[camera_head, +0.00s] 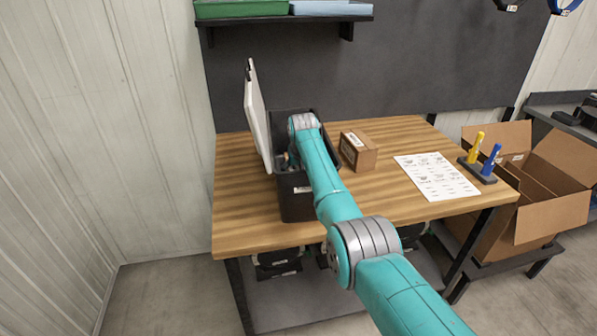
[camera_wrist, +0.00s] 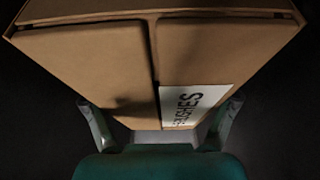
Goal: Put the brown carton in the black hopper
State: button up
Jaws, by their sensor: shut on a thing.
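A brown carton (camera_wrist: 90,65) with a white label, its lettering ending in "SHES", fills much of the wrist view. My gripper (camera_wrist: 160,120) is shut on it, one finger at each side. The black hopper (camera_head: 298,205) stands on the left of the table with its white lid (camera_head: 257,115) raised. In the head view my gripper (camera_head: 288,160) reaches down inside the hopper, mostly hidden by my arm and the walls. The held carton cannot be made out there. Dark surfaces surround it in the wrist view; whether it touches the floor of the hopper cannot be told.
Another brown carton (camera_head: 358,151) stands on the wooden table (camera_head: 400,130), right of the hopper. A printed sheet (camera_head: 437,176) and a holder (camera_head: 478,170) with yellow and blue tools lie further right. An open cardboard box (camera_head: 545,205) is beyond the table. A shelf (camera_head: 285,20) hangs above.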

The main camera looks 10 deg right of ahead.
jog(key=o, duration=1.4)
jog(key=shift+o, duration=0.2)
jog(key=v, duration=1.2)
jog(key=shift+r, duration=0.1)
